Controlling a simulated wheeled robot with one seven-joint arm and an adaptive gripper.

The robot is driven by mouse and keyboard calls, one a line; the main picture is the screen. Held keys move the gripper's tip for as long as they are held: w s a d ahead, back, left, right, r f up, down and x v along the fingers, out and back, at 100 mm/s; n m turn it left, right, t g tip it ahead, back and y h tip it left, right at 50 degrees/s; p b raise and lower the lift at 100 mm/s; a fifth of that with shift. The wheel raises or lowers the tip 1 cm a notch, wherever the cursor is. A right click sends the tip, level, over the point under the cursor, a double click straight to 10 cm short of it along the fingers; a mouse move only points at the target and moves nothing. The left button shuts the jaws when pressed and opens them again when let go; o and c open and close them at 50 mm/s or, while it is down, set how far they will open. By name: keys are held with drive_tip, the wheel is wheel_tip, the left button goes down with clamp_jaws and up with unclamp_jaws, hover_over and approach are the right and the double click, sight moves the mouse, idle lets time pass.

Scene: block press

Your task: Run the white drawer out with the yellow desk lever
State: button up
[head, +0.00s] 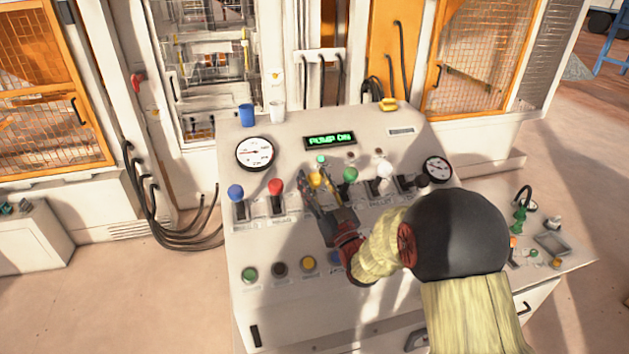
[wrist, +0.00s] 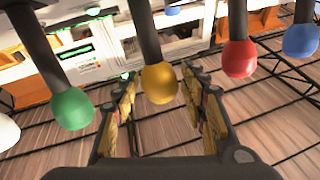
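The yellow desk lever (head: 314,179) stands in the row of ball-topped levers on the console, between the red and the green one. My gripper (head: 316,184) is at this lever, partly covering it in the head view. In the wrist view the yellow ball (wrist: 159,83) shows between the two fingers of my gripper (wrist: 160,92), with gaps on both sides. The fingers are open and hold nothing. I cannot tell which part of the machine behind is the white drawer.
The red lever (head: 275,187) and green lever (head: 350,175) stand close on either side; blue (head: 236,192), white (head: 385,171) and black (head: 422,182) levers are further out. A display (head: 330,140) reads "PUMP ON". Blue (head: 247,115) and white (head: 277,113) cups stand at the console's back edge.

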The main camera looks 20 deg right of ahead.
drive_tip(key=shift+o, duration=0.2)
drive_tip(key=v, duration=1.2)
